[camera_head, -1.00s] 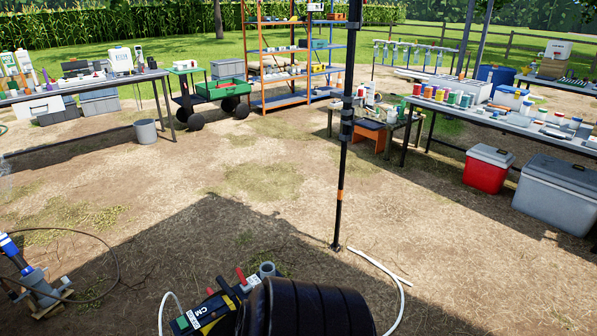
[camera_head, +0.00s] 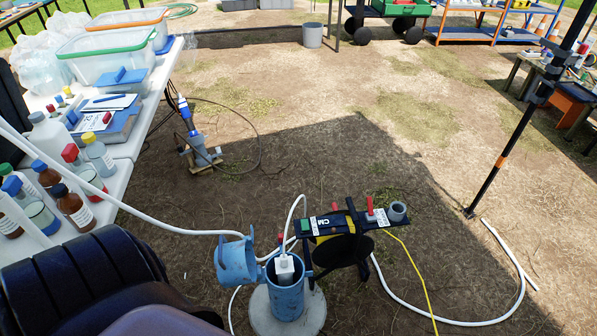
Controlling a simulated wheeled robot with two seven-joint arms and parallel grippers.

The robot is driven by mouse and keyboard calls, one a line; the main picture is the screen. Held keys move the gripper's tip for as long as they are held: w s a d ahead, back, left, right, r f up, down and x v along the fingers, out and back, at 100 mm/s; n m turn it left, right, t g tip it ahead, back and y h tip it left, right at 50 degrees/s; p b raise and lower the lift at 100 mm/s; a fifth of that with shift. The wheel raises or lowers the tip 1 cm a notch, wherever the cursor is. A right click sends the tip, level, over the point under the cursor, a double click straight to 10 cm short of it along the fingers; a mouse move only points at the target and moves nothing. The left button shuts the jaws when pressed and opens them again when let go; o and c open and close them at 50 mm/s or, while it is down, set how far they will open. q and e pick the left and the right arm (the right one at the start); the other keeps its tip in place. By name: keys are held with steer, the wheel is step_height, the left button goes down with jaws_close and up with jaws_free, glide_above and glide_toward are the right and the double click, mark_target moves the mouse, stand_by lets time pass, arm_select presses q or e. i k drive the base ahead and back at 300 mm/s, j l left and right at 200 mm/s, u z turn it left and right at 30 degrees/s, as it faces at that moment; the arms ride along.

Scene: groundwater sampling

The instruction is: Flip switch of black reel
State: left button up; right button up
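The black reel (camera_head: 343,250) stands near the bottom middle. It shows as a dark round drum under a black top panel (camera_head: 330,222) with a CM label and a green patch at its left end. A small red part (camera_head: 370,205), perhaps the switch, sticks up near the panel's right end; its setting is too small to tell. A grey cylinder (camera_head: 397,211) is at the right end. The reel is right beside a blue well pipe (camera_head: 286,298) with a hinged cap (camera_head: 237,262) standing open. Neither gripper is in view; only dark parts of my arm fill the bottom left.
A white table (camera_head: 150,95) with bottles, bins and a clipboard runs along the left. A white hose (camera_head: 150,218) crosses from it to the well. A yellow cable (camera_head: 412,270) and black pole (camera_head: 515,130) are right of the reel. Bare ground lies behind the reel.

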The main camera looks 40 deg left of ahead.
mark_target(305, 225)
steer(key=u, duration=1.2)
